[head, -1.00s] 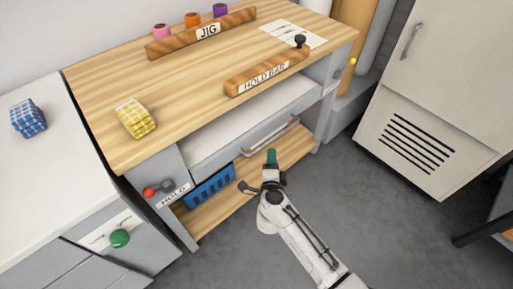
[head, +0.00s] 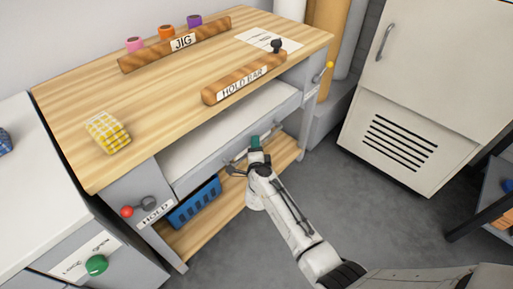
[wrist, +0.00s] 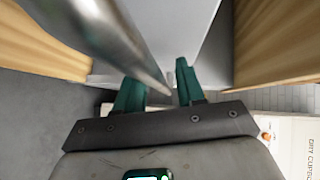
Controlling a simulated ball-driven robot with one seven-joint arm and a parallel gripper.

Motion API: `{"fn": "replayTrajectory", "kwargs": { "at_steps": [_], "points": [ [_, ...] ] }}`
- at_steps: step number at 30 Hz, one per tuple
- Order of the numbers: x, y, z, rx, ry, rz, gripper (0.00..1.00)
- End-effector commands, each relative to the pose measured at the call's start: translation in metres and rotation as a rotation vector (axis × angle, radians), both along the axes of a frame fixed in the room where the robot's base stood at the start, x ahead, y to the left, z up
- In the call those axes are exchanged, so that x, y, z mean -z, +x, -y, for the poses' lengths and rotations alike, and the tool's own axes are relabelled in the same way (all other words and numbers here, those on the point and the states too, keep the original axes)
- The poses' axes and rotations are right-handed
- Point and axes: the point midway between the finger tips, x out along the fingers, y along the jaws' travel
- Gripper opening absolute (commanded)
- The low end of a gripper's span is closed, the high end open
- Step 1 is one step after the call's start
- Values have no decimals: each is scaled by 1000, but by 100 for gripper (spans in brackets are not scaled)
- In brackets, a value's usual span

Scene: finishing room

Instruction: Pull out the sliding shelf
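The sliding shelf (head: 225,130) is a pale board with a grey front under the wooden bench top. Its metal bar handle (head: 279,129) runs along the front, partly hidden by my gripper (head: 255,142). The gripper is at the middle of the handle. In the wrist view the teal fingers (wrist: 158,92) stand apart. The handle's bar (wrist: 115,38) crosses close to the camera, overlapping the left finger and ending visually near the gap. I cannot tell whether it lies between the fingers. A grey front face (wrist: 185,35) shows beyond them.
A red-knobbed lever (head: 127,211) sits by a HOLD label on the bench's left end. A yellow knob (head: 329,65) is at the right. A blue basket (head: 195,204) stands on the lower shelf.

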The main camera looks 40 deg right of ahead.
Motion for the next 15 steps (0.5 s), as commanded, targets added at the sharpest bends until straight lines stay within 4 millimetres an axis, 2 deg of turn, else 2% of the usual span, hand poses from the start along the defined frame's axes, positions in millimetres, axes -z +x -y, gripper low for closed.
{"fn": "replayTrajectory", "kwargs": {
  "at_steps": [4, 15],
  "points": [
    [0, 0, 0, 0, 0, 0, 38],
    [0, 0, -1, -1, 0, 0, 3]
  ]
}}
